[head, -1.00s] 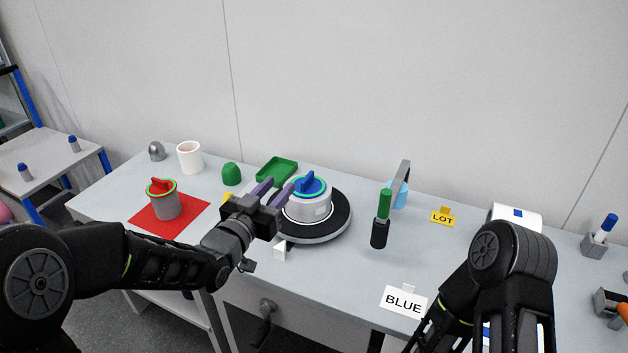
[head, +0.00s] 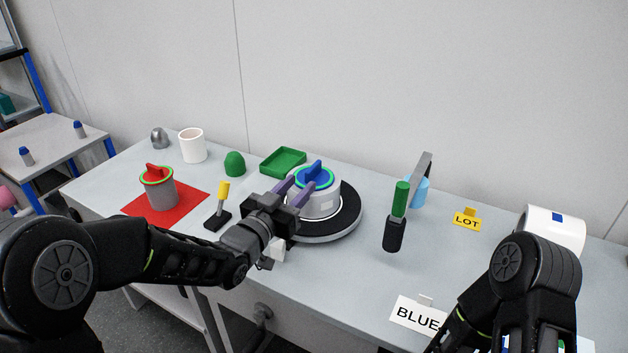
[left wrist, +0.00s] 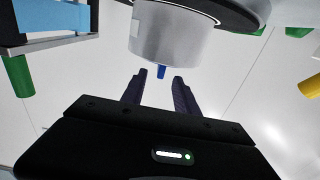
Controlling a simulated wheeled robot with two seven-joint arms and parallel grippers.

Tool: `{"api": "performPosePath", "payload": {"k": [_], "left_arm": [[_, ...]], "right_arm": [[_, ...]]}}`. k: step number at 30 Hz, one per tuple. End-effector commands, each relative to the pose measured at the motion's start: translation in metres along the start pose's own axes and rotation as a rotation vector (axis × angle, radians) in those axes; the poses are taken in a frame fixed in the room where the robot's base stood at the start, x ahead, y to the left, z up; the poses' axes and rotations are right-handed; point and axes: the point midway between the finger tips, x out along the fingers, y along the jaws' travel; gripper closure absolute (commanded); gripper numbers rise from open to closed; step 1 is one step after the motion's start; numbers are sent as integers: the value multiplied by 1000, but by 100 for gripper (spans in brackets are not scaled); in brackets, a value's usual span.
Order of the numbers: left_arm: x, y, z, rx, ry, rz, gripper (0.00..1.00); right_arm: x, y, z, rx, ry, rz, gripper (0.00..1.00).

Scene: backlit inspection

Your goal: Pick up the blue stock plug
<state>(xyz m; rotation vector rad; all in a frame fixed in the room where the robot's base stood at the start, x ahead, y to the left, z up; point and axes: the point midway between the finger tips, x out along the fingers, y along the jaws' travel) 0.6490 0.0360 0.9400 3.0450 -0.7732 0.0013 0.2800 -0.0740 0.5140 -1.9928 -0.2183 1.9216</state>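A blue plug-like piece (head: 315,172) with a raised grip and a green ring sits on top of a pale grey cylinder (head: 322,204). The cylinder stands on a black round turntable (head: 345,215). Small blue-topped pieces (head: 79,129) stand on the side table. My right arm shows at lower right; its gripper is out of view.
A red-topped grey cup (head: 161,193) stands on a red mat (head: 194,206). A yellow-handled tool (head: 223,190), green tray (head: 283,162) and white mug (head: 192,147) are nearby. A green-handled tool (head: 399,200) and BLUE sign (head: 412,312) are to the right.

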Motion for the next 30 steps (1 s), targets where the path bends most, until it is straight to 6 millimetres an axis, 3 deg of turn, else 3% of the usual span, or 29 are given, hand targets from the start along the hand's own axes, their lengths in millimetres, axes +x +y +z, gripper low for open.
{"api": "performPosePath", "payload": {"k": [9,20,30], "left_arm": [[26,0,0,1,-1,1,64],[30,0,-1,1,-1,1,64],[74,-2,-4,1,-1,1,64]], "right_arm": [[-4,-2,0,1,0,0,64],[-5,-2,0,1,0,0,64],[-16,-6,0,1,0,0,64]]}}
